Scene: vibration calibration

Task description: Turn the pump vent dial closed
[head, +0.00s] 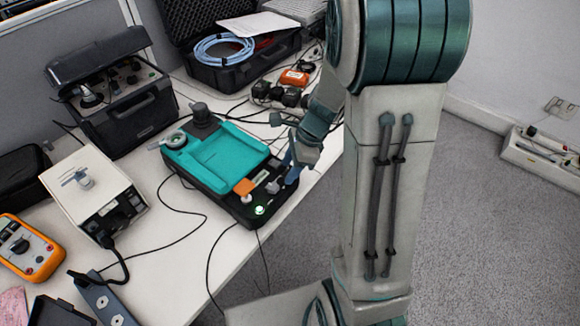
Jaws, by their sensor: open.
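Several round controls are in the head view, and I cannot tell for certain which one is the pump vent dial. A grey round dial (176,139) sits at the far left corner of the teal-topped black unit (222,160). A dark knob (201,115) stands beside it at the back. My gripper (289,161) is at the right end of the teal-topped unit, open, away from these controls. Its fingers are small and partly hidden, and I cannot tell whether they touch the unit.
A black equipment case (122,115) stands at the back left, and an open black case with a blue hose (222,50) at the back. An orange meter (26,246) is at the front left. Cables cross the white table (180,262). My arm hides the table's right side.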

